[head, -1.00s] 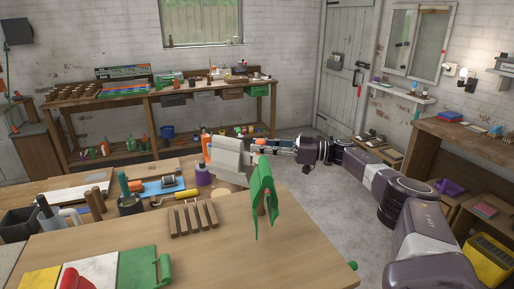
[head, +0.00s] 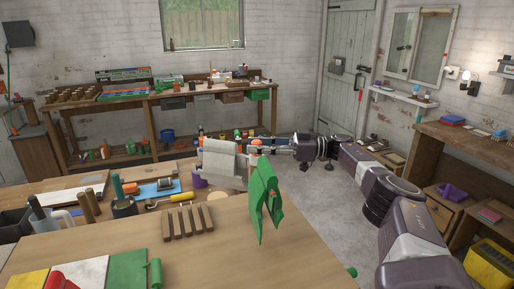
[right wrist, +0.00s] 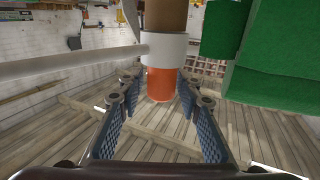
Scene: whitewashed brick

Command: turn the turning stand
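The turning stand carries hanging cloths: a grey-white one (head: 222,163) and a green one (head: 264,200). It stands at the far right part of the near table, and the cloths hide most of its post in the head view. The right wrist view shows an upright post with a brown top, a white collar (right wrist: 163,48) and an orange part (right wrist: 160,84). A white rod (right wrist: 75,62) reaches left from the collar. My right gripper (head: 266,145) is behind the cloths. Its fingers are apart, with the orange part between them and gaps on both sides. My left gripper is out of view.
A slatted wooden rack (head: 188,222) and a yellow-handled roller (head: 177,199) lie left of the stand. A dark pot (head: 124,207) and other tools stand farther left. Coloured sheets (head: 92,272) lie at the table's front. The table right of the rack is mostly bare.

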